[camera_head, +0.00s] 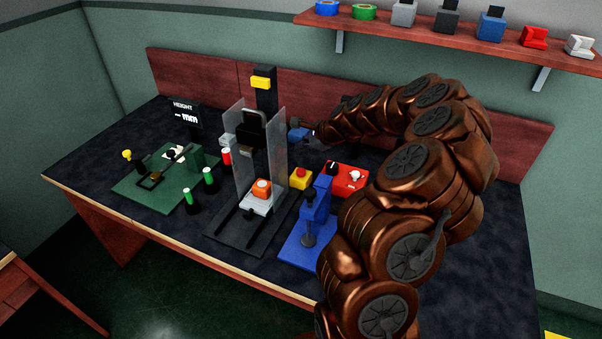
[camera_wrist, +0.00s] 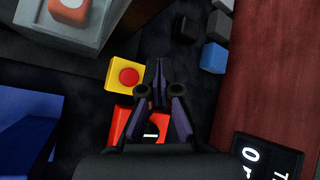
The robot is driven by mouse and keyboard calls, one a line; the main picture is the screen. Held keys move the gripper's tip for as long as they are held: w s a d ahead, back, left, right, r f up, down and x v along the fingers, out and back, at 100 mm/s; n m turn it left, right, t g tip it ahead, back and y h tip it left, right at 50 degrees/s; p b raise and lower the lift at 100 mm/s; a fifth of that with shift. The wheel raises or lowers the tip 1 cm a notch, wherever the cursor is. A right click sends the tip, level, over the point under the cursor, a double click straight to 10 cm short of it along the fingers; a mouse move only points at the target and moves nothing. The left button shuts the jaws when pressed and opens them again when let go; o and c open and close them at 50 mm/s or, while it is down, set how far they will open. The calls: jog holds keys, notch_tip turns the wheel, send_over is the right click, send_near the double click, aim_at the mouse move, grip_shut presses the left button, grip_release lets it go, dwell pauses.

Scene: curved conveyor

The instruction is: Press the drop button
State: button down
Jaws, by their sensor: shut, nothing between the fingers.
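A yellow box with a round red button on top (camera_head: 300,177) stands on the dark table, just right of the clear-walled drop tower (camera_head: 276,150). In the wrist view the red button (camera_wrist: 129,76) lies just left of my fingertips. My gripper (camera_wrist: 159,75) is shut and empty, pointing down over the table beside the yellow box. No contact with the button shows, and the height above it is hard to judge. In the head view my gripper (camera_head: 314,141) is behind the box, partly hidden by my wrist.
An orange block (camera_head: 262,187) sits on a pale platform in the tower. Blue, grey and dark cubes, including a blue one (camera_wrist: 214,57), lie near the back wall.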

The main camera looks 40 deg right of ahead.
aim_at(302, 171)
jog(key=shift+f+b, duration=1.6)
jog(key=shift+f, duration=1.8)
jog(key=shift+f, duration=0.15)
jog(key=shift+f, duration=0.3)
jog(key=shift+f, duration=0.55)
jog(key=shift+r, duration=0.15)
jog(key=shift+r+p, duration=0.45)
jog(key=shift+r, duration=0.4)
jog(key=shift+r+p, duration=1.7)
jog(key=shift+r, duration=0.85)
